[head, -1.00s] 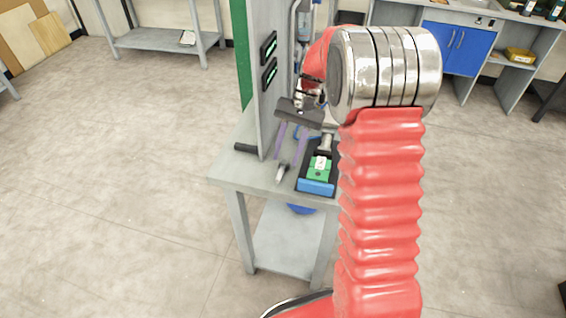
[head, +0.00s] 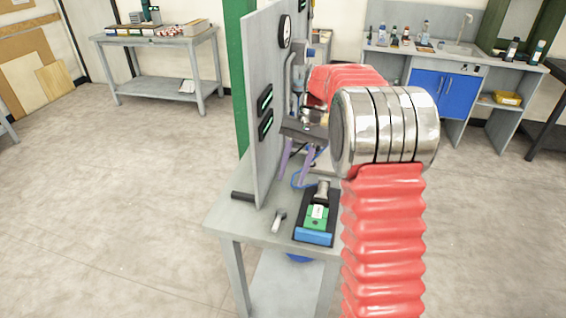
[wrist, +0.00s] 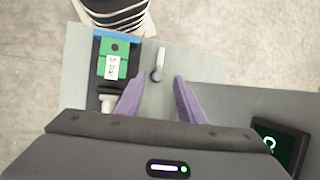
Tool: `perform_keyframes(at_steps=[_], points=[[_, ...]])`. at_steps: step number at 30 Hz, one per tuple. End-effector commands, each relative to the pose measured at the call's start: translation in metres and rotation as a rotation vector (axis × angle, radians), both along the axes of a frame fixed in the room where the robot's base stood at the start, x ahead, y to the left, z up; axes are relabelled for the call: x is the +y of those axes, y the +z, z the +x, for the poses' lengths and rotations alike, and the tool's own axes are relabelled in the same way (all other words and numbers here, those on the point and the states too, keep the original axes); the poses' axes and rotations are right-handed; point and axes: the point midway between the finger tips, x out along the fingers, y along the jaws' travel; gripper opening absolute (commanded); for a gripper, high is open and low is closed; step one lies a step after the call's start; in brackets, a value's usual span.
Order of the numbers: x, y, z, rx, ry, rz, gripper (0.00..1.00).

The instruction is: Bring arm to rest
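My gripper (head: 294,170) hangs above the grey bench (head: 232,218), beside the upright grey panel (head: 262,100). Its two purple fingers are spread, with nothing between them. In the wrist view my gripper (wrist: 159,80) is also open, with the bench top below. My red-sleeved arm with its silver elbow fills the right middle of the head view and hides part of the bench.
A black tray with a green and blue device (head: 316,220) stands on the bench, with a small grey lever (head: 279,220) to its left. A black bar (head: 243,197) sticks out by the panel. Back benches stand far off; the floor at left is clear.

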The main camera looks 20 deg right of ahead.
Motion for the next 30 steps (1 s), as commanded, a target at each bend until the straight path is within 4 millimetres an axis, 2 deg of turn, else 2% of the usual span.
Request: perform_keyframes(at_steps=[8,11,15,19,30], points=[[-0.002,-0.002,0.006,-0.028,0.01,-0.008,0.35],[-0.006,-0.015,0.007,-0.046,0.017,-0.025,0.35],[-0.01,-0.036,-0.004,-0.056,0.033,-0.054,0.35],[-0.009,-0.039,-0.019,-0.083,0.054,-0.086,0.35],[0.006,-0.021,-0.067,-0.202,0.141,-0.185,0.35]])
